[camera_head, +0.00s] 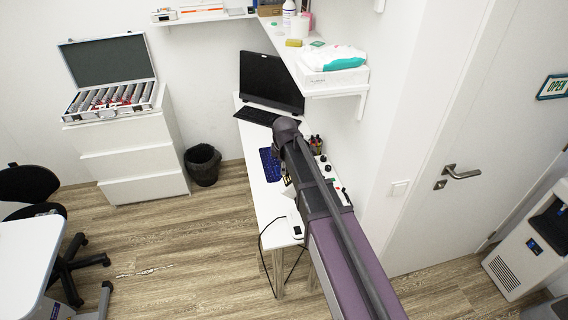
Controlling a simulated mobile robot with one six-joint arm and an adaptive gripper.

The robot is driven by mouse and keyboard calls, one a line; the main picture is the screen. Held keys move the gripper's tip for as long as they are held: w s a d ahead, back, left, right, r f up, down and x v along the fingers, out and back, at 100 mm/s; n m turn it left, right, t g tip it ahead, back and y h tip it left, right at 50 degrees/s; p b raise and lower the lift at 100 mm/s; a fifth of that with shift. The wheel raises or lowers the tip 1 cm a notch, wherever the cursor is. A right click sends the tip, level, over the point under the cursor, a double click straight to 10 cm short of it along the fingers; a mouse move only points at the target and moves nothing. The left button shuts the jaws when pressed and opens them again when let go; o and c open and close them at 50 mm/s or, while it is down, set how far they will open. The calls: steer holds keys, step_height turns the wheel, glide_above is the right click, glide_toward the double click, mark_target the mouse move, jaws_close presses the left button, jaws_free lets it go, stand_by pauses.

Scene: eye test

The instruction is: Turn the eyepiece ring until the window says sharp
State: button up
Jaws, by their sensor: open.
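I cannot make out the eyepiece ring or its window in this view. My dark grey and purple arm reaches from the bottom edge up over the narrow white desk (264,207) and covers much of it. Small black round parts (327,168) show on the desk just right of the arm, too small to identify. A small white device (296,226) with a dark patch lies near the desk's front end, left of the arm.
A monitor (270,82), keyboard (256,116), blue mat (268,165) and pen holder (316,143) are on the desk. A loaded wall shelf (318,88) hangs above it. A black bin (203,166) and drawers (130,160) stand left.

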steer(key=shift+w, duration=0.1)
stand_by(0.5)
steer(key=shift+w+n+g, duration=0.1)
steer(key=shift+n+g, duration=0.7)
steer(key=n+g, duration=0.2)
steer(key=shift+n+g+h, duration=0.3)
steer(key=shift+h, duration=0.1)
step_height(320, 180, up, 3)
steer(key=p, duration=0.3)
steer(key=shift+r+p, duration=0.1)
steer(key=shift+p, duration=0.25)
step_height(320, 180, up, 11)
steer(key=w+p, duration=0.1)
steer(key=p, duration=1)
steer(key=s+d+f+m+t+b, duration=0.1)
steer(key=s+d+f+m+b, duration=0.1)
steer(key=s+d+m, duration=1.25)
steer(key=s+d+f+m+b, duration=0.1)
steer(key=s+f+m+b, duration=0.1)
steer(key=f+b, duration=0.6)
steer(key=s+d+f+m+b, duration=0.2)
steer(key=f+m+b, duration=0.1)
steer(key=f+b, duration=0.4)
steer(key=s+d+f+m+b, duration=0.2)
steer(key=f+b, duration=0.6)
steer(key=shift+s+f+m+t+b, duration=0.3)
steer(key=shift+f+m+b, duration=0.05)
steer(key=shift+f, duration=0.05)
